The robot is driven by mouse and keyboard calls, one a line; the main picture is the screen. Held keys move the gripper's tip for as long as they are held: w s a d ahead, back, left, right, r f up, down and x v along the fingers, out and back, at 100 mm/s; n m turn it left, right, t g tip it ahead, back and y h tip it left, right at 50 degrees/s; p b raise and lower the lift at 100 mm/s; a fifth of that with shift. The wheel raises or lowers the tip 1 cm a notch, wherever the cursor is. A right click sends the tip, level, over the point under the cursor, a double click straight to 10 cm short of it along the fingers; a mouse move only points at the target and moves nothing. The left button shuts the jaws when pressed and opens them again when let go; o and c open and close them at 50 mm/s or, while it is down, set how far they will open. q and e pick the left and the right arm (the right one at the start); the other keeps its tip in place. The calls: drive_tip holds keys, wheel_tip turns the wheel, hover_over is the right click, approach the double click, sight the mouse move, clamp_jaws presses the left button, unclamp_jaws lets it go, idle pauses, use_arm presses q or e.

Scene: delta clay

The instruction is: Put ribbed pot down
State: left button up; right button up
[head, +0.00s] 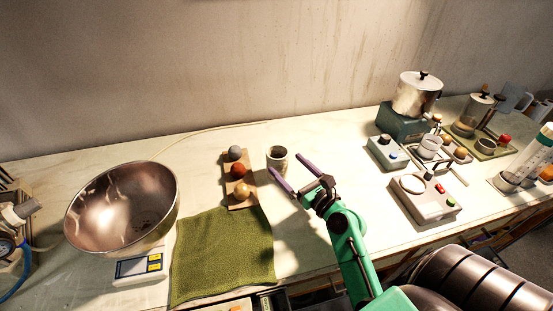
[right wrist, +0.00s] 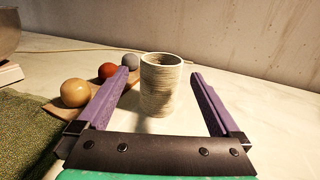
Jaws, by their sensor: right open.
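The ribbed pot (head: 277,160) is a small, pale, open-topped cylinder standing upright on the table, just right of a wooden board with balls. In the right wrist view the ribbed pot (right wrist: 160,86) stands between and beyond my open purple fingers, with a clear gap on both sides. My right gripper (head: 293,172) is open and empty, with its fingers pointing toward the pot. It also shows in the right wrist view (right wrist: 160,82). My left gripper is not in view.
A wooden board (head: 230,187) with grey, red and tan balls lies left of the pot, by a green cloth (head: 222,255). A metal bowl (head: 122,205) sits on a scale (head: 139,268) at left. Devices and a metal pot (head: 417,95) stand at right. Table behind the pot is clear.

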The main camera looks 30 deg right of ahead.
sight(272, 149)
drive_tip(key=w, duration=0.3)
drive_tip(key=w+p, duration=0.1)
drive_tip(key=w, duration=0.2)
drive_tip(key=w+p, duration=0.1)
drive_tip(key=w, duration=0.2)
drive_tip(key=shift+a+r, duration=0.15)
drive_tip(key=shift+a, duration=0.25)
drive_tip(key=shift+w+f, duration=0.15)
drive_tip(key=shift+f, duration=0.1)
drive_tip(key=shift+r, duration=0.1)
drive_tip(key=c, duration=1.4)
drive_tip(key=shift+o, duration=0.2)
